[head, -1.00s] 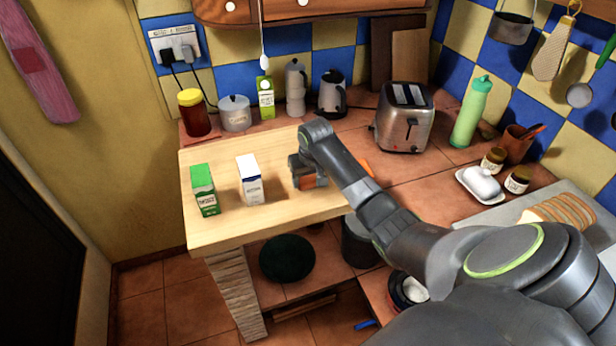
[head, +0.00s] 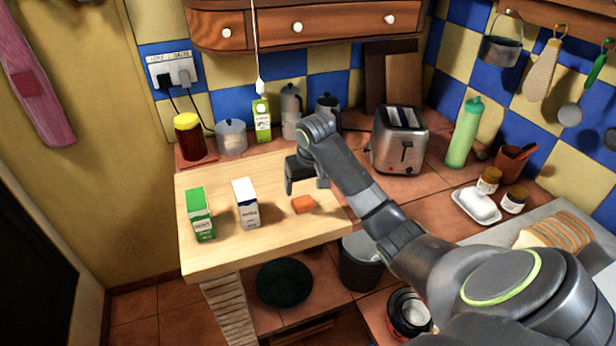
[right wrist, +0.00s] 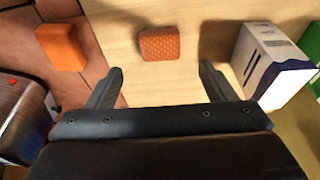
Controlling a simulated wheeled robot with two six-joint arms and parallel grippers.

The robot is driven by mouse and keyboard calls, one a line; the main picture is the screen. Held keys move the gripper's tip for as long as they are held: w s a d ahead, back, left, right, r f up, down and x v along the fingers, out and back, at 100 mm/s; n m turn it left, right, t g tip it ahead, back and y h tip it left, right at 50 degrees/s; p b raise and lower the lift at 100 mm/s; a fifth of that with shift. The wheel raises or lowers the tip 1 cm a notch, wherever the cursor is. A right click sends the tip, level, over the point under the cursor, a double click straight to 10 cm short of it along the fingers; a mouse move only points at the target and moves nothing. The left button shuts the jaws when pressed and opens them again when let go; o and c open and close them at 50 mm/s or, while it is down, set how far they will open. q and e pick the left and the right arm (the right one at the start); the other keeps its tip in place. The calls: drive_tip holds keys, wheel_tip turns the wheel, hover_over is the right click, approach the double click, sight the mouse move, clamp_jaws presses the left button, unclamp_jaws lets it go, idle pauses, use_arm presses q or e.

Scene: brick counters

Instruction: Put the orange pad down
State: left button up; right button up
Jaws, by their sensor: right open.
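The orange pad (head: 303,204) lies flat on the pale wooden table top. In the right wrist view the pad (right wrist: 160,43) shows a textured top and sits ahead of the two fingertips, between their lines. My right gripper (head: 306,186) is open and empty, raised above and behind the pad and apart from it. It also shows in the right wrist view (right wrist: 161,69), with its fingers spread. My left gripper is not in view.
A blue-white carton (head: 246,204) and a green carton (head: 200,214) stand left of the pad. Another orange block (right wrist: 60,47) lies on the tiled counter, hidden in the head view. A toaster (head: 399,140) stands at the back right. The table front is clear.

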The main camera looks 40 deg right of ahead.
drive_tip(key=v, duration=0.3)
drive_tip(key=shift+r, duration=0.35)
